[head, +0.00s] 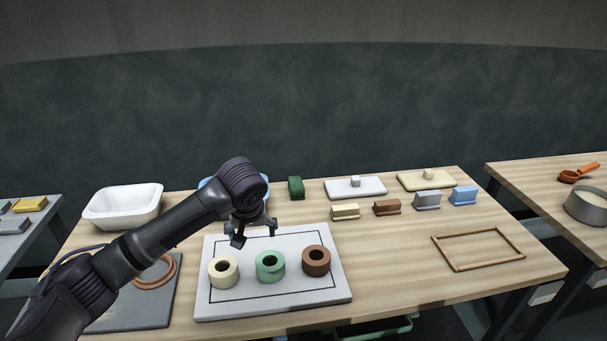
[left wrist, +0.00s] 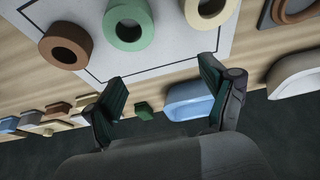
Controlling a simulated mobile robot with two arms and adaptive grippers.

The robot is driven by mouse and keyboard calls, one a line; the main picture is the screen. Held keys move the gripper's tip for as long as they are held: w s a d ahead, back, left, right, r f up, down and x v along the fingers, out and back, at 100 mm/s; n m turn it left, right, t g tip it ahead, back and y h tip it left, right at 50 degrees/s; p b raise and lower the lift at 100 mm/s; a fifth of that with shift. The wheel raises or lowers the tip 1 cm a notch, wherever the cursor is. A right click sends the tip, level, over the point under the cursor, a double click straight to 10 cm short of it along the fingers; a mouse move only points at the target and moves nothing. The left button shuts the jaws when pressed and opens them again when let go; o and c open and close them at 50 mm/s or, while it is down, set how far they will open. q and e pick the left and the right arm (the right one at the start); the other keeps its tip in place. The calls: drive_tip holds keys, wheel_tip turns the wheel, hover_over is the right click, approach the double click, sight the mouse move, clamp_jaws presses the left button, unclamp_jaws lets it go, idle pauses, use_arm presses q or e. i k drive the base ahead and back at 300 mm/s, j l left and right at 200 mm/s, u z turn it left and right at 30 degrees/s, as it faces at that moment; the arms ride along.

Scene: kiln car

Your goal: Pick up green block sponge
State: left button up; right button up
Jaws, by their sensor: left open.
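The green block sponge (head: 296,187) stands near the back edge of the wooden table, just right of the blue basin (head: 206,182). It also shows in the left wrist view (left wrist: 144,111), small and between the two fingers, close to the left one. My left gripper (head: 255,232) is open and empty above the white board, in front of and left of the sponge. It also shows in the left wrist view (left wrist: 163,85) with its fingers spread wide. The arm hides most of the basin in the head view. My right gripper is not in view.
The white board (head: 340,288) carries cream (head: 223,271), green (head: 270,265) and brown (head: 316,260) rings under the gripper. A white basin (head: 124,207) stands left. Several small blocks, two slabs (head: 372,190) and a wooden frame (head: 478,249) lie right. Bare tabletop lies between board and frame.

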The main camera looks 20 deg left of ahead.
sight(295, 185)
drive_tip(key=i, duration=1.2)
